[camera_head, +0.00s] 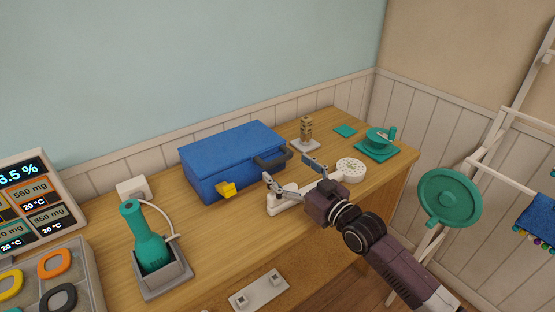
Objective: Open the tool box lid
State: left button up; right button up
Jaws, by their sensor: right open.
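The blue tool box (225,158) stands on the wooden table against the wall, and its lid is closed. A yellow latch (226,189) is on its front near the lower middle. A dark handle (272,160) sticks out at the right of its front. My right gripper (291,171) is open and empty in front of the handle, with one finger towards the box's front and the other to the right. I cannot tell whether it touches the handle. My left gripper is not in view.
A white device with a round perforated head (351,169) lies behind my right gripper. A teal bottle-shaped tool (146,236) stands in a grey holder at the left front. A small wooden block stack (306,130) and a teal reel (378,139) stand at the back right.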

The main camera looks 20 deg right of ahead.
aim_at(280, 160)
jog(key=x, duration=0.3)
jog(key=shift+w+a, duration=0.1)
jog(key=shift+w, duration=0.25)
jog(key=shift+w+a, duration=0.15)
jog(key=shift+w, duration=0.2)
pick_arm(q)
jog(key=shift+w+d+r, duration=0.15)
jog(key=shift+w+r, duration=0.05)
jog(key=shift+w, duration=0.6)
